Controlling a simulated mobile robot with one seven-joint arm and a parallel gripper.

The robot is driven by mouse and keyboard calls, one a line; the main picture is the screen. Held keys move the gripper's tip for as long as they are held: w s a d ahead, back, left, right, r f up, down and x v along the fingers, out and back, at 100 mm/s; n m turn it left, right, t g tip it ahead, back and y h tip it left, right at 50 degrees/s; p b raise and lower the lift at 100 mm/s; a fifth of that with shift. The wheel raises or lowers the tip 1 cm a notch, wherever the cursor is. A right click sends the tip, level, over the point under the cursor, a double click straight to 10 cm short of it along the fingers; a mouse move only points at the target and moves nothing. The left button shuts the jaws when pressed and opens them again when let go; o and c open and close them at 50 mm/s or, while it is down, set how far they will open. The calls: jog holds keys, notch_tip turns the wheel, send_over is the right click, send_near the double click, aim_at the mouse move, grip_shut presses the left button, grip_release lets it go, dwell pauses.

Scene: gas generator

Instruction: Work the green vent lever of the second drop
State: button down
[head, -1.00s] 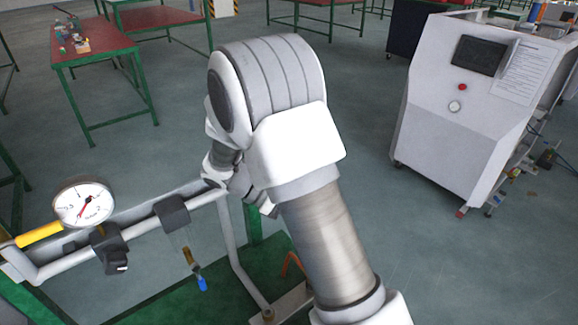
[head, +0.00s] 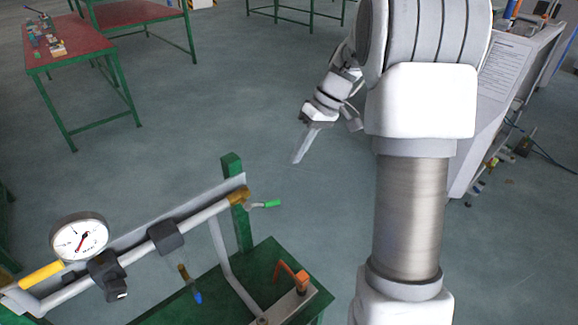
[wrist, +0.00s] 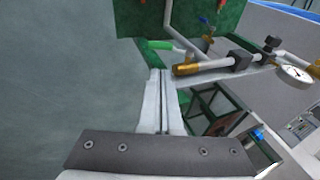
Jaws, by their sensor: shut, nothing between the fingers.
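The green vent lever (head: 265,204) sticks out to the right from a brass fitting (head: 240,197) at the far end of the pipe rail, by a green post. In the wrist view the green lever (wrist: 158,45) shows just beyond my fingertips, beside the brass fitting (wrist: 187,69). My gripper (head: 297,160) is shut and empty, its fingers pointing down, above and to the right of the lever in the head view. In the wrist view my gripper (wrist: 160,74) appears apart from the lever, though the exact gap cannot be told.
The rail carries a round gauge (head: 79,238), dark clamps, a yellow handle (head: 41,275) and a hanging blue-tipped lever (head: 197,297). An orange handle (head: 291,276) stands on the green bench (head: 262,256). A red-topped table (head: 70,54) is far left. Floor right of the post is clear.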

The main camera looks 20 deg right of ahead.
aim_at(278, 204)
jog(key=x, duration=1.2)
jog(key=shift+a+f, duration=0.15)
jog(key=shift+f, duration=0.15)
jog(key=shift+b, duration=0.3)
jog(key=shift+f+g+y+b, duration=0.4)
jog(key=shift+f+y+b, duration=0.7)
jog(key=shift+y, duration=0.1)
jog(key=f+y+b, duration=0.1)
jog(key=f+g+y+b, duration=0.1)
jog(key=y, duration=0.1)
jog(key=shift+s+a+f+m, duration=0.15)
jog(key=shift+a+f+m, duration=0.05)
jog(key=shift+f+m, duration=0.1)
jog(key=shift+s+a+f+m+g+y+b, duration=0.25)
jog(key=shift+a+f+y+b, duration=0.4)
jog(key=shift+y, duration=0.35)
jog(key=shift+s+a+f+m+g+y+b, duration=0.15)
jog(key=shift+a+f+g+y+b, duration=0.25)
jog(key=shift+y+b, duration=0.5)
jog(key=shift+s+a+f+m+g+y+b, duration=0.1)
jog(key=shift+s+a+f+g+y+b, duration=0.15)
jog(key=shift+a+f+y+b, duration=0.6)
jog(key=shift+d+r+y+p, duration=0.2)
jog(key=shift+r+y+p, duration=0.05)
jog(key=shift+r+p, duration=0.05)
